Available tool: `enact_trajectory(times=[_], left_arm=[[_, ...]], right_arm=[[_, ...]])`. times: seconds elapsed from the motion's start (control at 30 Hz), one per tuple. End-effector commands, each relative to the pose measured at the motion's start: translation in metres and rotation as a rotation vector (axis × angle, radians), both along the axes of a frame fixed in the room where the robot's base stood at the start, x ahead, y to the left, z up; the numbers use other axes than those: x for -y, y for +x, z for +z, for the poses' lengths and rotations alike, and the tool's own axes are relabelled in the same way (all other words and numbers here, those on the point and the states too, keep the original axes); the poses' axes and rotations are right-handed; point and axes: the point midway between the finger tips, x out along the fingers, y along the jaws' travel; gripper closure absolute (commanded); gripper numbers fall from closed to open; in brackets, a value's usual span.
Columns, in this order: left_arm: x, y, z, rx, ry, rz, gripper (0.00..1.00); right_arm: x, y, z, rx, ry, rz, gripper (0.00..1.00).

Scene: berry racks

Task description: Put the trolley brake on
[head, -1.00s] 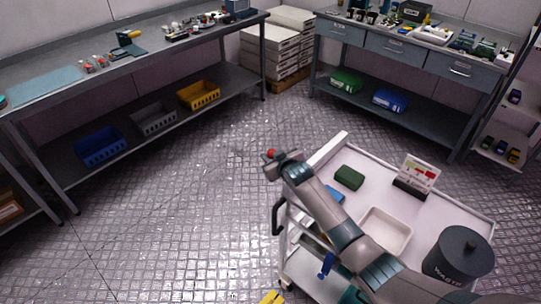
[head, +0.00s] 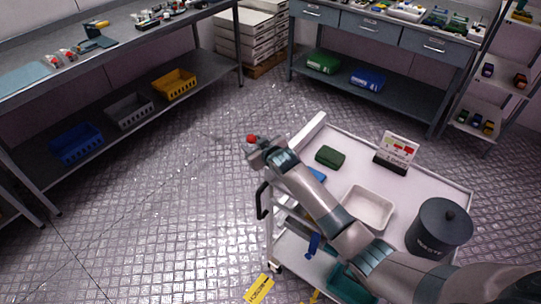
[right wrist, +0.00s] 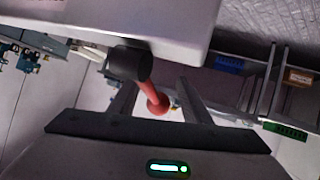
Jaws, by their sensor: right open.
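The trolley (head: 447,183) stands at the lower right in the head view. A red knob (head: 251,139) shows just beyond the tip of my right gripper (head: 260,148), out past the trolley's left end. In the right wrist view, the red lever (right wrist: 155,99) with its round end projects from a black hub (right wrist: 130,62) beneath a pale panel. My right gripper (right wrist: 158,100) is open, with one finger on each side of the lever. I cannot tell whether either finger touches it. My forearm hides part of the trolley. My left gripper is not in view.
The trolley top holds a green box (head: 330,156), a white tray (head: 368,208), a sign (head: 397,150) and a dark waste bin (head: 439,230). A black handle (head: 262,201) is at its left end. Yellow tags (head: 259,289) show below. The floor (head: 150,200) left of the trolley is clear.

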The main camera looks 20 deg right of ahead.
Motion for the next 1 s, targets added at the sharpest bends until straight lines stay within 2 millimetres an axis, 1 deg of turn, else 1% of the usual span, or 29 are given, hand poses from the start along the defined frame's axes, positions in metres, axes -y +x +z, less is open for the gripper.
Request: enact_trajectory(times=[0.8,1.0], left_arm=[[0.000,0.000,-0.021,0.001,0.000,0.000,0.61],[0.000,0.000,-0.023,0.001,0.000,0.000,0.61]], right_arm=[[0.023,-0.105,0.052,-0.004,0.000,0.000,0.56],[0.027,-0.122,0.061,-0.006,-0.001,-0.001,0.56]])
